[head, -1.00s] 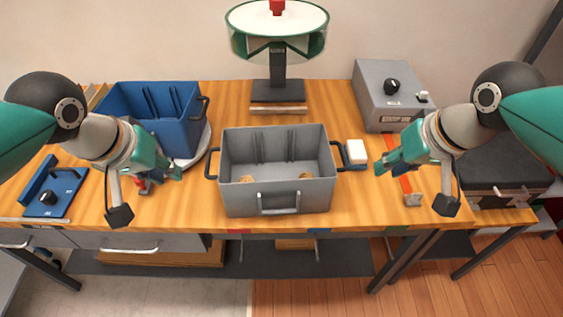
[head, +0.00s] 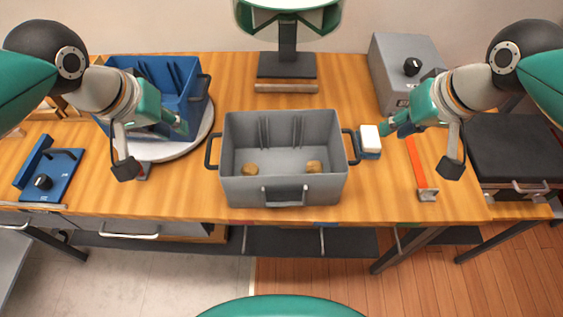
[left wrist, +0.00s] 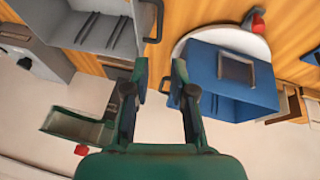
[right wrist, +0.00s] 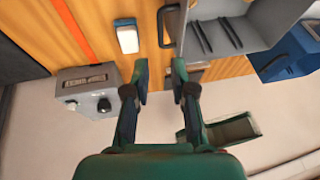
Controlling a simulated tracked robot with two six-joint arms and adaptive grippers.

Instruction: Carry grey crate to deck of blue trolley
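The grey crate (head: 265,190) is open-topped, stands on the wooden workbench and holds two small brown lumps (head: 314,166). It has a handle at each side and one in front. My left gripper (head: 183,127) is open and empty, left of and apart from the crate's left handle (head: 211,150); the left wrist view shows that handle ahead (left wrist: 152,20). My right gripper (head: 386,131) is open and empty, right of the right handle (head: 354,146), near a white-topped block. The right wrist view shows the handle ahead (right wrist: 168,25). I cannot identify a blue trolley in any view.
A blue crate (head: 190,100) stands on a round white plate (head: 195,148) at left. The white-topped block (head: 370,140) sits right of the grey crate. A grey box (head: 395,60), an orange strip (head: 416,160) and a blue fixture (head: 50,172) are also on the bench (head: 300,215).

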